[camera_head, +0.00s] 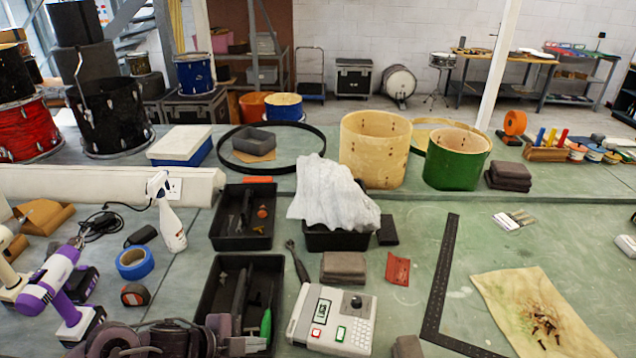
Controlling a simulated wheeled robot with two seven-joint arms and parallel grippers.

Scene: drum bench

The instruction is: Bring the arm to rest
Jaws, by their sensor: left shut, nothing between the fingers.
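My left arm comes in along the bottom edge at the left. Its gripper (246,345) is shut and empty, low in the picture, over or beside the near end of the lower black tray (203,300). I cannot tell whether it touches the tray. A green-handled tool (266,326) lies in the tray just right of the gripper. A grey device with buttons and a small screen (332,320) stands further right. My right gripper is not in view.
A purple drill (52,285), blue tape (135,262) and white spray bottle (170,222) stand left of the trays. A black square (437,290) and tan cloth (535,310) lie right. Drum shells (375,150) stand behind.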

